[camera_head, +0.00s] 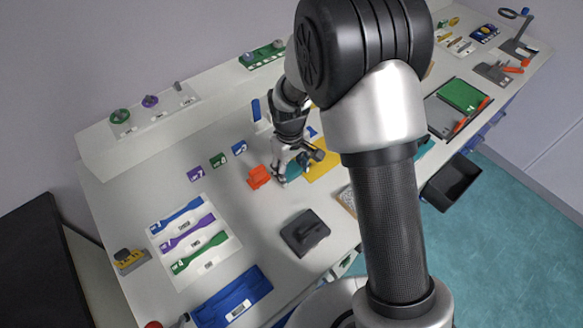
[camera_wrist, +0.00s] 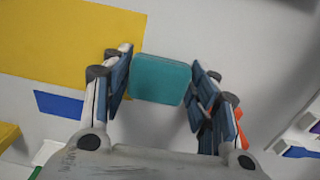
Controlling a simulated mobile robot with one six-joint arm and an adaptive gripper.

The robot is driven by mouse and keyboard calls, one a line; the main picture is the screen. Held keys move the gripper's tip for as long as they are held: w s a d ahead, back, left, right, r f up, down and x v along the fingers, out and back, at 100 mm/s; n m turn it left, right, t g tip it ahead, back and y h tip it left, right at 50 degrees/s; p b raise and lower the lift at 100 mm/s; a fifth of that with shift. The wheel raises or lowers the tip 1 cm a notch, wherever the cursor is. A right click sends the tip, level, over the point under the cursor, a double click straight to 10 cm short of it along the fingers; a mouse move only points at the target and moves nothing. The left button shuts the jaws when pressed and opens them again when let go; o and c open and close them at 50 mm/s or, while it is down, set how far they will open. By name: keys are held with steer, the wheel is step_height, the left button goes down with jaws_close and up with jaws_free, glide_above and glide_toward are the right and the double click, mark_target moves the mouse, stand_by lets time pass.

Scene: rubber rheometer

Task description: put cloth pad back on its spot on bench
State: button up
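The cloth pad is a teal, slightly rounded slab. In the wrist view the cloth pad (camera_wrist: 160,79) sits between the two fingers of my gripper (camera_wrist: 163,75), its side edges against the blue finger pads. In the head view my gripper (camera_head: 289,172) is low over the bench, between an orange block and a yellow mat, with a little of the teal pad (camera_head: 299,166) showing at its fingers. The bench (camera_head: 265,215) is pale. A shadow lies below the pad in the wrist view; the height of the pad above the bench cannot be told.
The orange block (camera_head: 259,177) is close left of my gripper, and the yellow mat (camera_head: 325,169) is close right. A dark grey block (camera_head: 305,233) stands toward the front. A white tray with coloured strips (camera_head: 234,247) lies left. Bare bench lies between them.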

steer(key=shift+o, duration=0.7)
steer(key=shift+r, duration=0.1)
steer(key=shift+r+p, duration=0.3)
steer(key=shift+r, duration=0.05)
step_height(320, 180, up, 12)
steer(key=p, duration=0.4)
step_height(320, 180, up, 7)
steer(key=m, duration=0.1)
glide_above(291, 171)
steer(key=s+d, duration=0.2)
steer(key=s, duration=0.1)
steer(key=s+d+r+m+t, duration=0.1)
steer(key=s+d+r+m, duration=0.1)
steer(key=s, duration=0.5)
steer(key=s+d+r+m+t, duration=0.2)
steer(key=s+d+r, duration=0.1)
steer(key=s+r, duration=0.2)
steer(key=s+d+r+m+t, duration=0.1)
steer(key=s+d+r, duration=0.1)
steer(key=s, duration=0.7)
steer(key=shift+s+d+r+m, duration=0.15)
steer(key=shift+d+r+m, duration=0.25)
steer(key=shift+r, duration=0.4)
